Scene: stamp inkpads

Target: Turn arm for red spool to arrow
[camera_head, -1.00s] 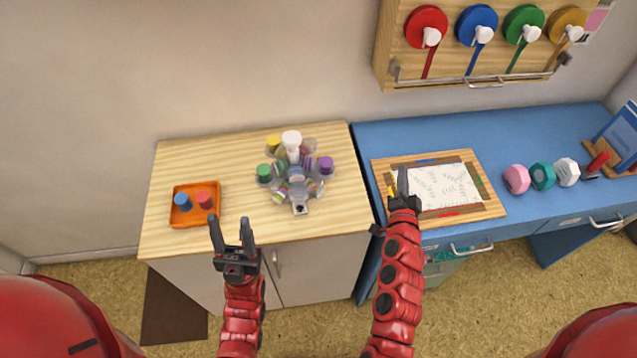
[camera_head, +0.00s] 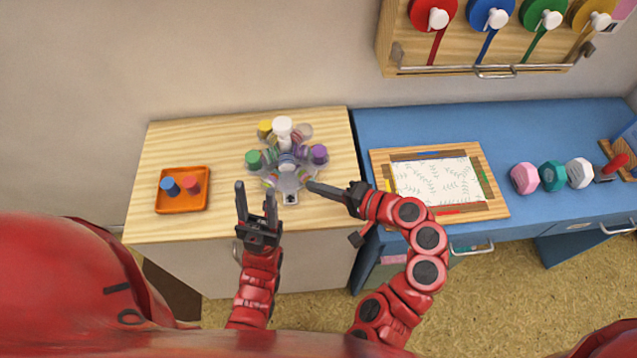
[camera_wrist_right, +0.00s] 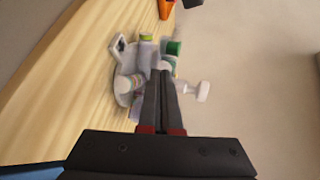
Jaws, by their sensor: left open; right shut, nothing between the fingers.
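A rotating holder (camera_head: 287,175) with a white knob (camera_head: 282,127) on top stands on the wooden cabinet. Spools sit on its arms: yellow (camera_head: 265,128), green (camera_head: 254,159) and purple (camera_head: 319,153) ones show, with striped ones toward the front. I cannot pick out a red spool on it. A light square plate (camera_head: 290,197) with a dark mark is at its front; the mark is too small to read. My right gripper (camera_head: 310,186) is shut and empty, its tip at the holder's front right. The holder also shows in the right wrist view (camera_wrist_right: 125,85).
A framed board (camera_head: 480,207) lies on the blue desk (camera_head: 380,130). Colored reels (camera_head: 433,14) hang on the wall rack. Wood between tray and holder is clear.

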